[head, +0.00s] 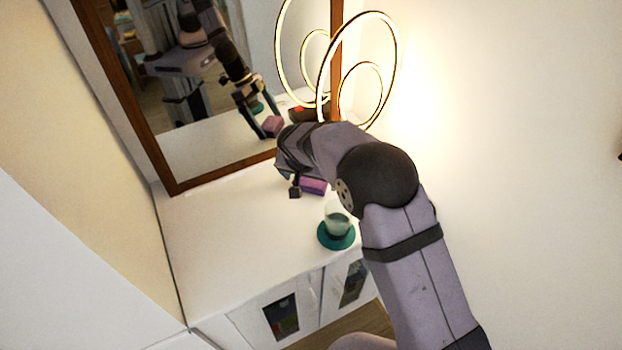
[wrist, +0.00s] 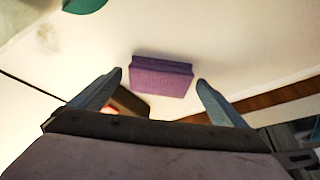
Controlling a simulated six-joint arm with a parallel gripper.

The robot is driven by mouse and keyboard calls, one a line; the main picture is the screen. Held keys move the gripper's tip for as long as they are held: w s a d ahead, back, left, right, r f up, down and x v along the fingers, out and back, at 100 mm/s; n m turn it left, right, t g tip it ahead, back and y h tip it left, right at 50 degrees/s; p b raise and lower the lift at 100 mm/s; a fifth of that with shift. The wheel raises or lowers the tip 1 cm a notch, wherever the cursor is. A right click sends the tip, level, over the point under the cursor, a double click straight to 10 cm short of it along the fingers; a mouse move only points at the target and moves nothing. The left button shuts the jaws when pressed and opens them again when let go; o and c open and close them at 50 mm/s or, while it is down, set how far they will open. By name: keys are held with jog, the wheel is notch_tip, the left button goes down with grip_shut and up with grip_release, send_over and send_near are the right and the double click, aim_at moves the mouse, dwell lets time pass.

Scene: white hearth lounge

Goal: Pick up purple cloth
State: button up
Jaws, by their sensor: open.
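The purple cloth (wrist: 162,77) is a folded block lying on the white cabinet top. In the wrist view it sits ahead of my open gripper (wrist: 160,84), roughly centred between the two fingertips, with no finger seen touching it. In the head view the cloth (head: 313,186) shows only in part, below my wrist, which hides the rest. One fingertip of my gripper (head: 295,191) shows just left of the cloth; the other is hidden behind my arm.
A glass (head: 337,222) stands on a teal coaster (head: 337,241) near the front edge. A wood-framed mirror (head: 215,150) and a ring lamp (head: 392,62) are behind. A dark brown and red object (wrist: 128,101) lies near the cloth. The cabinet top's left part (head: 215,235) is clear.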

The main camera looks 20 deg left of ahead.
aim_at(310, 181)
jog(key=shift+f, duration=0.1)
jog(key=c, duration=1.2)
jog(key=shift+c, duration=0.2)
notch_tip(310, 181, up, 10)
jog(key=b, duration=0.2)
